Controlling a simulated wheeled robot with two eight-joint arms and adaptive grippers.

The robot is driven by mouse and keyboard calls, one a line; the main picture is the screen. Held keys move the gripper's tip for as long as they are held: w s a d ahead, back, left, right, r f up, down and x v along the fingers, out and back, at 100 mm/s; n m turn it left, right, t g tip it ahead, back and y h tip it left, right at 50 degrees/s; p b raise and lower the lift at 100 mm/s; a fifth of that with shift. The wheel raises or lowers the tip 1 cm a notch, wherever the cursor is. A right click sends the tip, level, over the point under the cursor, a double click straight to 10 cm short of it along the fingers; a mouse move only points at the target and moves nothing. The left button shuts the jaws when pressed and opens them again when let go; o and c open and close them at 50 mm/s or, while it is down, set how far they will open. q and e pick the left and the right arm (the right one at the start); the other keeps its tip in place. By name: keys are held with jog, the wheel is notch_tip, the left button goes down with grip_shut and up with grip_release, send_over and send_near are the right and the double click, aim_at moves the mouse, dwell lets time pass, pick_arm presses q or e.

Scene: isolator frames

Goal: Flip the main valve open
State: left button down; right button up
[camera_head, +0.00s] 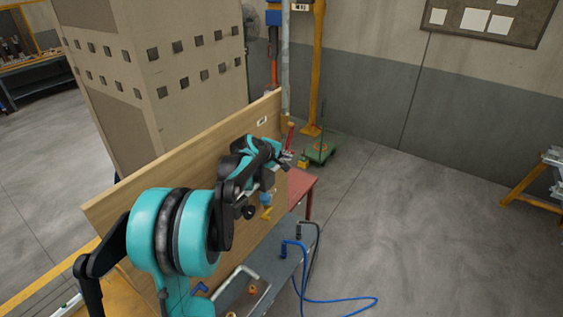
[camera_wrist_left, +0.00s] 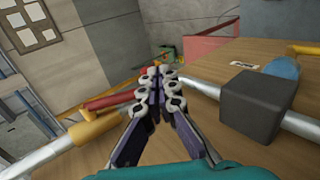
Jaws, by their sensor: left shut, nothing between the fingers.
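My left gripper (camera_head: 286,159) is shut and empty in front of the wooden board (camera_head: 120,207). It also shows in the wrist view (camera_wrist_left: 161,85), with its fingertips together. A red lever (camera_head: 291,136) stands near the fingertips in the head view. In the wrist view the red lever (camera_wrist_left: 108,100) lies just left of the fingers, and its far end is close to or behind them; I cannot tell whether they touch. An orange-yellow fitting (camera_wrist_left: 95,127) sits beside it on a grey pipe (camera_wrist_left: 38,160). My right gripper is out of view.
A dark grey block (camera_wrist_left: 258,105) stands right of the fingers, with a blue part (camera_wrist_left: 285,68) behind it.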

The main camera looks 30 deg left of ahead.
pick_arm(q)
jog(key=shift+b+x, duration=1.25)
jog(key=shift+x, duration=1.2)
jog(key=shift+w+r, duration=0.1)
jog(key=shift+w, duration=0.1)
jog(key=shift+s+r, duration=0.1)
jog(key=shift+s, duration=0.05)
jog(key=d+v, duration=0.1)
jog(key=v, duration=1)
jog(key=shift+s+a+r, duration=0.25)
jog(key=shift+s+a, duration=0.05)
jog(key=shift+a, duration=0.15)
